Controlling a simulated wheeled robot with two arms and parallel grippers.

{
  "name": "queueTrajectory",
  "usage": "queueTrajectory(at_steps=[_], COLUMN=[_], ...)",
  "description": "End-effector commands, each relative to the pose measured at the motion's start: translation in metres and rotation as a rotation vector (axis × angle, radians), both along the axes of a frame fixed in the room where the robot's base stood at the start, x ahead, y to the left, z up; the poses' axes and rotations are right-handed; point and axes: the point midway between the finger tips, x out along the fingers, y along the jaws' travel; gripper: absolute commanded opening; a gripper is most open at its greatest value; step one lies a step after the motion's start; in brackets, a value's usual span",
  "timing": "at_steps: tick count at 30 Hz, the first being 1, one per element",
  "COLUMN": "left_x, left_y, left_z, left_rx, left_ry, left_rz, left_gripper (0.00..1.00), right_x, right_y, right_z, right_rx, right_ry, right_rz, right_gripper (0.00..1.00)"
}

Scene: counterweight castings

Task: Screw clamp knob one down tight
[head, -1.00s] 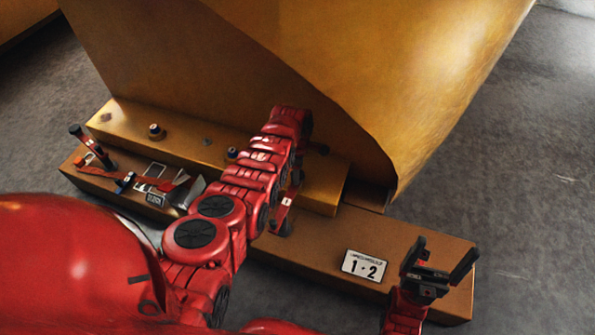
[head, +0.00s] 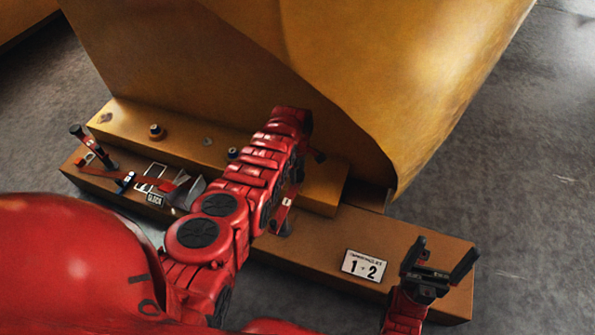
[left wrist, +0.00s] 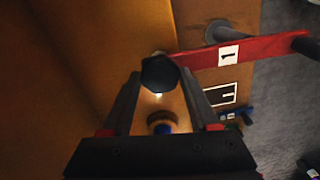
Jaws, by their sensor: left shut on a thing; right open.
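In the left wrist view, clamp knob one (left wrist: 160,75) is a dark faceted knob at the end of a red clamp bar (left wrist: 225,55) marked 1. My left gripper (left wrist: 160,82) is shut on the knob, with one finger on each side. What lies under the knob is hidden. In the head view my left forearm covers most of this clamp; part of its red bar (head: 284,210) shows beside the arm. My right gripper (head: 440,268) is open and empty above the right end of the lower ledge.
A second red clamp bar (head: 130,177) lies at the left of the ledge, beside a black post (head: 80,136). A blue-ringed stud (head: 232,153) stands on the upper ledge. A large yellow casting (head: 300,60) rises behind.

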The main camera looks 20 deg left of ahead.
Motion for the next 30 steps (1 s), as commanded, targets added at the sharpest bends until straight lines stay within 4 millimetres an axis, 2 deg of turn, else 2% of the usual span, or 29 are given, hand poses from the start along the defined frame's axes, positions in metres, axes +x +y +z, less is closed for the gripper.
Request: queueTrajectory(at_steps=[15,30], left_x=[-0.0006,0.0000], left_y=[-0.0005,-0.0003], left_z=[0.0003,0.0007], left_rx=[-0.001,0.000], left_ry=[0.003,0.001], left_rz=[-0.424,-0.575], left_gripper=[0.05,0.05], right_x=[0.0000,0.0000], right_y=[0.0000,0.0000], right_z=[0.0015,0.0017], right_rx=[0.000,0.000], right_ry=[0.000,0.000], right_rz=[0.000,0.000], right_gripper=[0.91,0.91])
